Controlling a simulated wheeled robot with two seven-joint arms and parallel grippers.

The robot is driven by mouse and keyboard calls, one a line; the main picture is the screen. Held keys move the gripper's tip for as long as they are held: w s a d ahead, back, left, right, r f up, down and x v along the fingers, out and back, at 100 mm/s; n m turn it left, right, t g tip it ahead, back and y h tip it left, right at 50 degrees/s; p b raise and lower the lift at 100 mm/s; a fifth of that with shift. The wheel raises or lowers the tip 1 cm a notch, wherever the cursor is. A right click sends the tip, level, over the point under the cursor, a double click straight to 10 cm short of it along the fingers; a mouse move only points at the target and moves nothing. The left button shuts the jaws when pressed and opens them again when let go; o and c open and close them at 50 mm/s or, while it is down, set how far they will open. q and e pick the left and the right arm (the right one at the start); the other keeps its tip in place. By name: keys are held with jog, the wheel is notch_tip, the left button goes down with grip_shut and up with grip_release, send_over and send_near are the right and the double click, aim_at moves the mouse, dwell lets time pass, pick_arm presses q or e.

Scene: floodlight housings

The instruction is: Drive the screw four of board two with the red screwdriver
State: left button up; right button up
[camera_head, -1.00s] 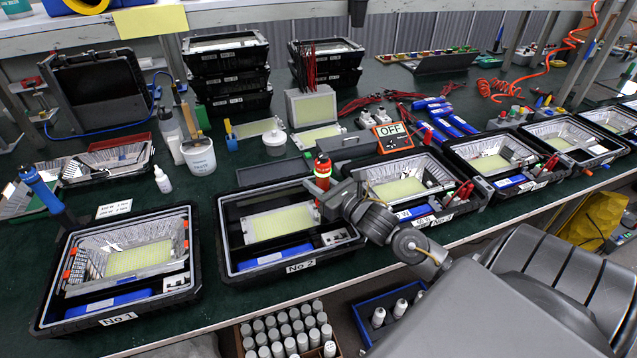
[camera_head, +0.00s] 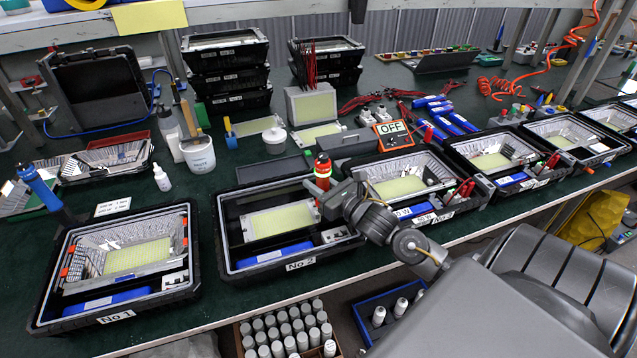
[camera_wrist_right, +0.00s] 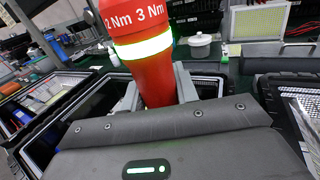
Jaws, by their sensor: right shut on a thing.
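The red screwdriver (camera_head: 322,172) stands about upright at the right side of the No 2 housing (camera_head: 228,268). My right gripper (camera_head: 326,190) is shut on it; the wrist view shows its red body (camera_wrist_right: 150,75) with a pale band and "2 Nm 3 Nm" between the fingers. The yellow board (camera_head: 280,221) lies inside the No 2 housing, left of the screwdriver. The screwdriver's tip and the screw under it are hidden by my gripper and wrist. My left gripper is not in view.
The No 1 housing (camera_head: 60,318) stands to the left, and the No 3 housing (camera_head: 445,217) is close on the right. A blue bar (camera_head: 276,255) lies in the No 2 housing's front. A white tub (camera_head: 198,155) and bottles stand behind. A crate of grey cylinders (camera_head: 243,348) is below the table edge.

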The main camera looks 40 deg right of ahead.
aim_at(327, 161)
jog(key=shift+s+a+f+b, duration=0.1)
jog(key=shift+f+b, duration=0.25)
jog(key=shift+f, duration=0.2)
dwell(1.9)
jog(key=shift+r, duration=0.15)
jog(key=shift+r+p, duration=1.2)
jog(key=shift+r, duration=0.5)
notch_tip(327, 161, up, 6)
jog(key=p, duration=0.5)
jog(key=shift+r, duration=0.2)
